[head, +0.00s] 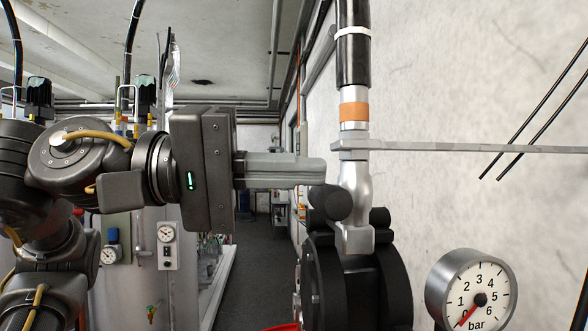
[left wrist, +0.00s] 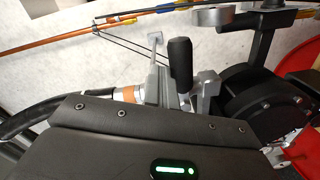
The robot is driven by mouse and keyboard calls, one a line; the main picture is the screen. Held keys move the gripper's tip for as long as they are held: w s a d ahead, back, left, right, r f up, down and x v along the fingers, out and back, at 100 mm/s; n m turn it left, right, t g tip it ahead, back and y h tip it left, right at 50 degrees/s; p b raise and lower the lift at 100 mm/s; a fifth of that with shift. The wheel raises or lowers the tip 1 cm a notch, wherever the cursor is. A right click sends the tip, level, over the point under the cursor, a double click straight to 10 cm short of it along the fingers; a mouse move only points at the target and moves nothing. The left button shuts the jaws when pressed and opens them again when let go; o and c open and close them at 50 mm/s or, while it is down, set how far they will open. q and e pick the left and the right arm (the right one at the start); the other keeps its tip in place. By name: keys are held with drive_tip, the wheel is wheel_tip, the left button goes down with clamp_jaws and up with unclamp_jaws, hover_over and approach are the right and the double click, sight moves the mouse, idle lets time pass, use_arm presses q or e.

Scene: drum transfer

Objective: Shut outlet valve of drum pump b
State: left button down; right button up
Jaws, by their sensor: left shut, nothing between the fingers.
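A silver outlet valve (head: 357,190) stands upright on a black drum pump (head: 345,270), below a pipe with an orange band. Its black handle (head: 330,203) sticks out with its rounded end towards me; the handle also shows in the left wrist view (left wrist: 180,60). My left gripper (head: 318,171) comes in from the left, shut and empty. Its fingertips lie just above and left of the handle in the picture; I cannot tell whether they touch it. No label shows which pump this is. My right gripper is not in view.
A thin grey bar (head: 460,148) runs right from the pipe above the valve. A round pressure gauge (head: 472,295) in bar stands at lower right, its needle near 0. A pale wall is close behind on the right. An aisle (head: 258,270) opens beyond at the left.

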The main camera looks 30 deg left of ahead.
use_arm(q)
drive_tip(key=s+a+r+p, duration=0.1)
drive_tip(key=s+a+r, duration=0.3)
drive_tip(key=s+a, duration=0.2)
drive_tip(key=shift+s+a+r, duration=0.2)
drive_tip(key=shift+s+a, duration=0.05)
drive_tip(key=shift+a, duration=1.05)
drive_tip(key=shift+a, duration=0.1)
